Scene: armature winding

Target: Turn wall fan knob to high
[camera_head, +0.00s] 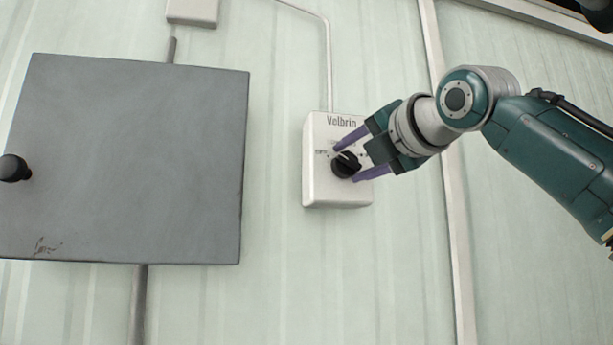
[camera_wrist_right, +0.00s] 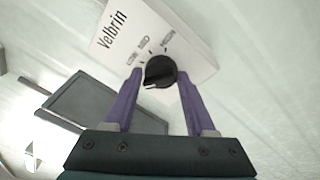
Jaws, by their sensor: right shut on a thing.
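The fan control is a white box (camera_head: 318,187) marked "Velbrin" on the wall, with a round black knob (camera_head: 346,164) on its front. In the right wrist view the knob (camera_wrist_right: 160,72) has a pointer line and printed setting labels beside it, too small to read surely. My right gripper (camera_head: 345,163) reaches in from the right, its purple fingers on either side of the knob. In the right wrist view the fingers (camera_wrist_right: 158,76) are closed against the knob's sides. My left gripper is not in view.
A large grey panel (camera_head: 130,160) with a black round handle (camera_head: 14,168) is on the wall to the left. A thin conduit (camera_head: 328,70) runs up from the box. A vertical strip (camera_head: 450,200) stands right of the box. The wall below the box is clear.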

